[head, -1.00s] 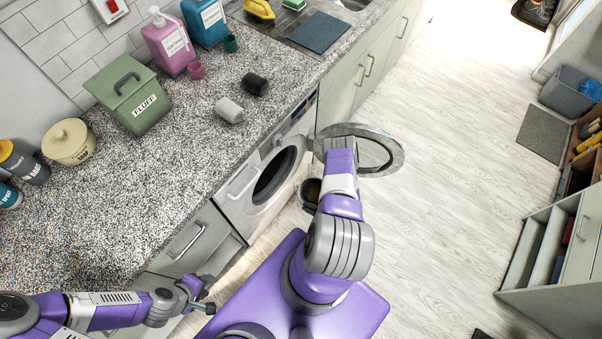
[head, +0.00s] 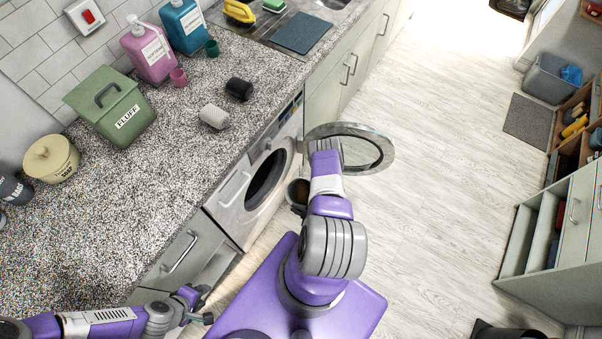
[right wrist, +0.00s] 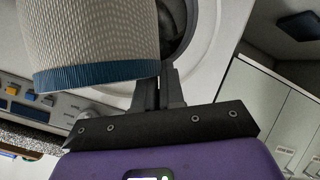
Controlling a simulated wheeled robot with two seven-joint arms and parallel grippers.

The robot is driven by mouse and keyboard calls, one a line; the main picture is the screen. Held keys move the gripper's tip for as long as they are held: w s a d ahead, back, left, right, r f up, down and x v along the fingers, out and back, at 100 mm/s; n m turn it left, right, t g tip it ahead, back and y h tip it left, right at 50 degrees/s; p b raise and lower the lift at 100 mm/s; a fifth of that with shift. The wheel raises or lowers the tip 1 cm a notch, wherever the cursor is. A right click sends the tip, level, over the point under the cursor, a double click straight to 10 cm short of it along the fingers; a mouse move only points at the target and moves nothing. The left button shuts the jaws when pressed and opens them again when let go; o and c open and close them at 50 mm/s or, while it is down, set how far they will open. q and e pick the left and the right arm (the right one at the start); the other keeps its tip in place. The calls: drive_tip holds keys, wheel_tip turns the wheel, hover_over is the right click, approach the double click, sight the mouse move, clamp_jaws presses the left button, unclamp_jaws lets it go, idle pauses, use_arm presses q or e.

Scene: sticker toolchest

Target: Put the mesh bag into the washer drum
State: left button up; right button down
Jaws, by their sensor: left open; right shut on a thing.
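The washer (head: 235,201) stands under the counter with its round door (head: 386,150) swung open. The drum opening (head: 265,180) is dark and also shows in the right wrist view (right wrist: 183,28). The pale mesh bag (right wrist: 85,42) with a blue band fills the upper left of the right wrist view. My right gripper (right wrist: 161,75) is shut on the mesh bag, close in front of the washer face; the contact is partly hidden. In the head view my right arm covers most of this gripper. My left gripper (head: 207,303) is open and empty, near the lower cabinet.
The open door ring is beside my right forearm. The counter holds a green FLUFF box (head: 112,108), a cream pot (head: 51,159), bottles (head: 148,52), a white cylinder (head: 214,117) and a black cylinder (head: 239,88).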

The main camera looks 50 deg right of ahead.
drive_tip(key=w+f+b, duration=0.7)
drive_tip(key=w+b, duration=0.1)
drive_tip(key=w, duration=0.4)
drive_tip(key=w+a+f+m+y+b, duration=0.1)
drive_tip(key=w+f+b, duration=0.6)
drive_tip(key=w, duration=0.6)
drive_tip(key=w+f+m+y+b, duration=0.1)
drive_tip(key=w+f+b, duration=0.5)
drive_tip(key=w, duration=0.7)
drive_tip(key=shift+w+a+f+g+b, duration=0.15)
drive_tip(key=shift+w+f+g+b, duration=0.2)
drive_tip(key=shift+b, duration=1.05)
drive_tip(key=shift+s, duration=0.15)
drive_tip(key=c, duration=1.2)
unclamp_jaws()
drive_tip(key=shift+o, duration=0.2)
